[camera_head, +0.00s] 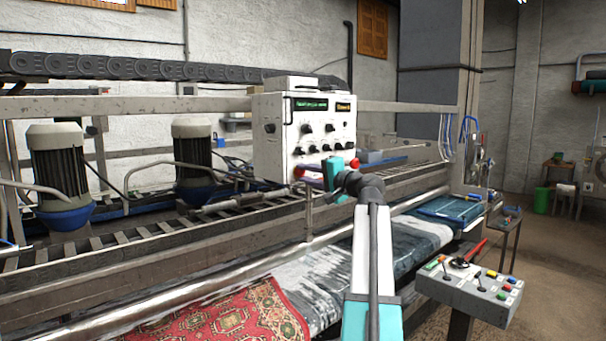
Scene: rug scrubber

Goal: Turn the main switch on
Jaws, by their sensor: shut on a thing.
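The white control box (305,132) is mounted on the machine's rail, with several black knobs and two small displays lit in green and yellow. At its lower edge my teal gripper (316,176) is shut, with its fingers pointing left against the box front. A small red part (298,172), which looks like the main switch, shows at the fingertips. The gripper hides most of it, so its turn position cannot be read. Another red part (354,167) shows just right of the gripper.
A grey console (470,290) with levers and coloured buttons stands at the lower right. A red patterned rug (230,318) lies on the machine bed below the rail (400,186). Two motors (58,165) stand at the left. Open floor (555,270) lies at the right.

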